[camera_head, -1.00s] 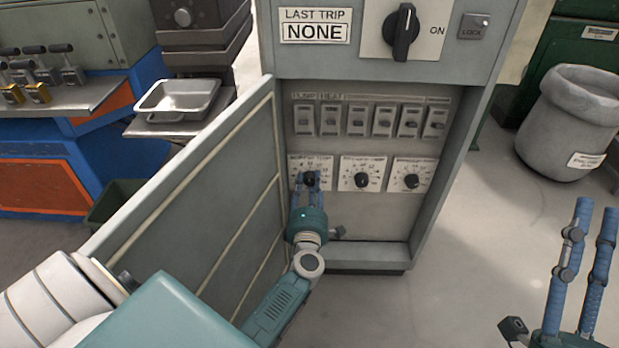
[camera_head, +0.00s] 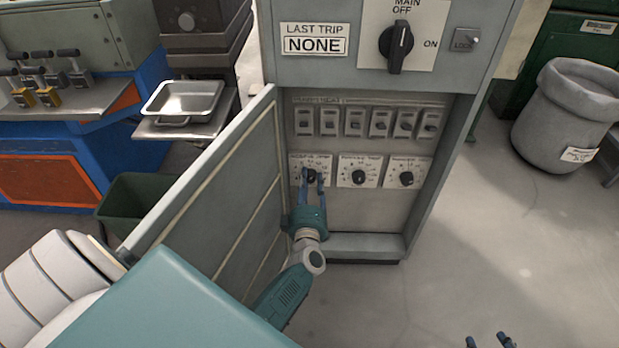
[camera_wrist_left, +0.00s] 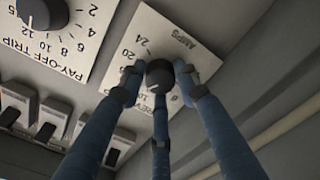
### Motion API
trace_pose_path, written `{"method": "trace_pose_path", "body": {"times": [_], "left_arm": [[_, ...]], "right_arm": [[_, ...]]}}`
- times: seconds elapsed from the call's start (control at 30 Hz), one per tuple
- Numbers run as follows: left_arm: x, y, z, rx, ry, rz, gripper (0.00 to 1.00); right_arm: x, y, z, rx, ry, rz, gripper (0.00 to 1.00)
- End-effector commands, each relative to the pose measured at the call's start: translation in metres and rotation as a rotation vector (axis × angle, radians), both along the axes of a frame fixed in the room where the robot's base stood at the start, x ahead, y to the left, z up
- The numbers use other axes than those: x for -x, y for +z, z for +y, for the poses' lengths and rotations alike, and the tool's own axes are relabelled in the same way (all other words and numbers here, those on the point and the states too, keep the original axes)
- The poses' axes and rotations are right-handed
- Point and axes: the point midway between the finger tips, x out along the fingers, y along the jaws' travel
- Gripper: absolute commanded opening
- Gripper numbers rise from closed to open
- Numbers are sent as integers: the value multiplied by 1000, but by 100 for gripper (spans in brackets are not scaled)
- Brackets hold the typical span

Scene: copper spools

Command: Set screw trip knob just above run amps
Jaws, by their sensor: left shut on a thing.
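The leftmost of three dial plates (camera_head: 296,164) in the open cabinet carries a dark round knob (camera_head: 311,175). In the left wrist view this knob (camera_wrist_left: 160,75) sits on a white plate marked AMPS (camera_wrist_left: 180,38), with 24, 20 and 10 readable. Part of its name and scale is hidden by my fingers. A pale mark shows low on the knob. My left gripper (camera_head: 311,182) is shut on the knob, and its blue fingers (camera_wrist_left: 160,85) close around it. My right gripper (camera_head: 488,341) shows only two separated fingertips at the bottom edge.
The neighbouring plate reads PAY-OFF TRIP (camera_wrist_left: 60,45). Several switches (camera_head: 355,122) sit above the dials. The open cabinet door (camera_head: 235,190) stands left of my left arm. The main switch (camera_head: 396,45) is above, beside a LAST TRIP NONE sign (camera_head: 314,40).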

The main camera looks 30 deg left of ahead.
Motion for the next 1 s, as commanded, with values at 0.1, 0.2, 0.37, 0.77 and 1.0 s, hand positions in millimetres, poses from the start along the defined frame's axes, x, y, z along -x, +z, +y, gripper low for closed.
{"method": "trace_pose_path", "body": {"times": [0.1,0.2,0.37,0.77,1.0], "left_arm": [[-5,1,-8,-29,-16,21,6],[-4,1,-8,-46,-16,32,6],[-4,0,-8,-58,-16,39,6],[-4,-1,-8,-59,-16,40,42],[-2,-1,-4,-59,-9,41,51]], "right_arm": [[15,-9,-5,16,-5,70,40],[23,-15,-8,24,-8,107,40],[29,-19,-10,30,-11,135,40],[29,-20,-10,30,-11,138,40],[29,-19,-10,30,-11,137,40]]}}
